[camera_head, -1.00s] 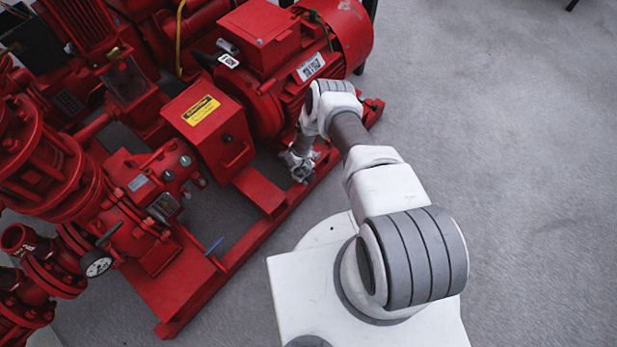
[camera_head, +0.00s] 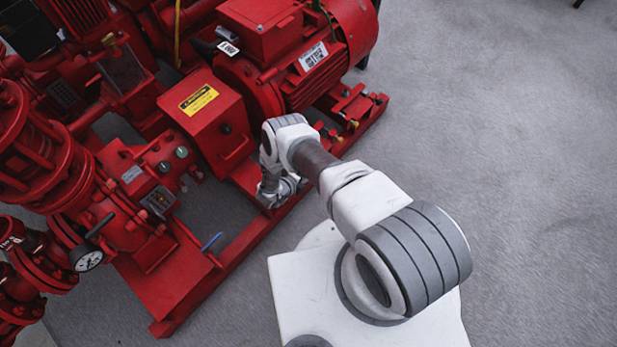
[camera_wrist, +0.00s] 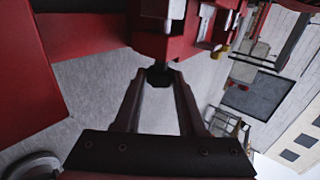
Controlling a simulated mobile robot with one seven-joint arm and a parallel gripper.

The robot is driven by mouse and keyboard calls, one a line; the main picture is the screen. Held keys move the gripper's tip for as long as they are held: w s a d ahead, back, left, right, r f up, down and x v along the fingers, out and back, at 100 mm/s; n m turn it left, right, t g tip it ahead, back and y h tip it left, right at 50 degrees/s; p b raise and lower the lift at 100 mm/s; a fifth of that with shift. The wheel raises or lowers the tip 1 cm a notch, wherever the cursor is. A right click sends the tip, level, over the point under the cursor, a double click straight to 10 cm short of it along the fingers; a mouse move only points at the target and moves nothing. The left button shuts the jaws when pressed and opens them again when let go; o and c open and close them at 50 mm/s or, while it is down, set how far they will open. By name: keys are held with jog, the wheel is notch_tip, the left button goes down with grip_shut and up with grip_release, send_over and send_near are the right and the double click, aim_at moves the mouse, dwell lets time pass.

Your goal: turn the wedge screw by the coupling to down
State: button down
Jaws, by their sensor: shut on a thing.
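In the wrist view the two dark fingers of my gripper (camera_wrist: 160,78) close in on a small black screw head (camera_wrist: 158,75) and hold it between their tips. I take this head to be the wedge screw; it sits below a red block of the pump frame. In the head view my gripper (camera_head: 275,192) is low beside the red base rail, in front of the red coupling guard box (camera_head: 205,105) with the yellow caution label. The screw is hidden there behind my wrist, and how it is turned cannot be told.
The red motor (camera_head: 305,60) stands behind my arm. The red base rail (camera_head: 215,265) runs along its front, with a blue lever (camera_head: 211,242) to the left. A pressure gauge (camera_head: 87,258) is at the far left. Grey floor (camera_head: 510,130) on the right is clear.

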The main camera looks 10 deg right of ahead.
jog(key=shift+f+t+h+b, duration=0.2)
jog(key=shift+t+h+b, duration=0.2)
jog(key=shift+h+b, duration=0.15)
jog(key=shift+r, duration=0.1)
jog(key=shift+c, duration=2.4)
grip_release()
jog(key=p+v, duration=0.5)
jog(key=v, duration=1.2)
jog(key=shift+s+a, duration=0.2)
